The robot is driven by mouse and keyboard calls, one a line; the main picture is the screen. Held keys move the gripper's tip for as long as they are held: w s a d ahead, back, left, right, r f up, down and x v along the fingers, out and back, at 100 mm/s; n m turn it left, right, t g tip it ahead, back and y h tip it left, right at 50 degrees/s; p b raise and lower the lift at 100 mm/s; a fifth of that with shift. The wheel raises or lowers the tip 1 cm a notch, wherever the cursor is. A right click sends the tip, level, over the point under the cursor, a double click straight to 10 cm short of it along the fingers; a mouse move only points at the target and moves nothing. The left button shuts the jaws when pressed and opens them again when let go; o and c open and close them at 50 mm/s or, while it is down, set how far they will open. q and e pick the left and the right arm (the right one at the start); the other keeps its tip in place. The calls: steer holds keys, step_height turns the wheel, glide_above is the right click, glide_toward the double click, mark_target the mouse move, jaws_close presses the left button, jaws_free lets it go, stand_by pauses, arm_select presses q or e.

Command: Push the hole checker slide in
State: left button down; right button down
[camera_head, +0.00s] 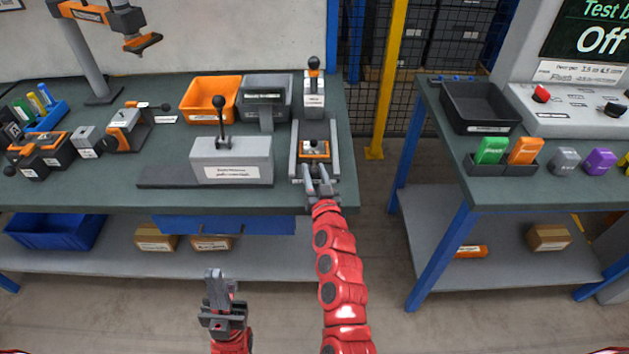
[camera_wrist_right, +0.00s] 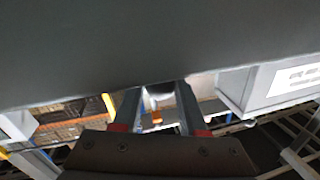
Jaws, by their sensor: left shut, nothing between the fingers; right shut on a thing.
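The hole checker (camera_head: 313,120) stands at the right end of the green bench in the head view, a grey frame with two side rails and an upright black-knobbed handle at its back. Its slide (camera_head: 314,150), with an orange and grey top, sits between the rails toward the front. My right gripper (camera_head: 319,184) is at the slide's front end by the bench edge, shut on it. The grip itself is small and partly hidden. In the right wrist view the fingers (camera_wrist_right: 158,103) reach up to a dark grey surface. My left gripper (camera_head: 217,283) is shut and empty, low before the bench.
A grey block with a black-knobbed lever (camera_head: 230,160) stands left of the checker. An orange bin (camera_head: 209,100) and a grey bin (camera_head: 267,88) stand behind. A yellow post (camera_head: 390,75) and a second bench (camera_head: 545,190) are to the right, across a floor gap.

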steer(key=shift+w, duration=0.5)
steer(key=shift+c, duration=2.3)
jaws_free()
steer(key=shift+s, duration=0.15)
steer(key=shift+s+f, duration=0.1)
steer(key=shift+s, duration=0.15)
steer(key=s+d, duration=0.1)
steer(key=s, duration=0.7)
steer(key=s+d+b, duration=0.1)
steer(key=s+d, duration=0.1)
steer(key=s, duration=0.6)
steer(key=shift+s+d, duration=0.2)
steer(key=shift+d, duration=0.05)
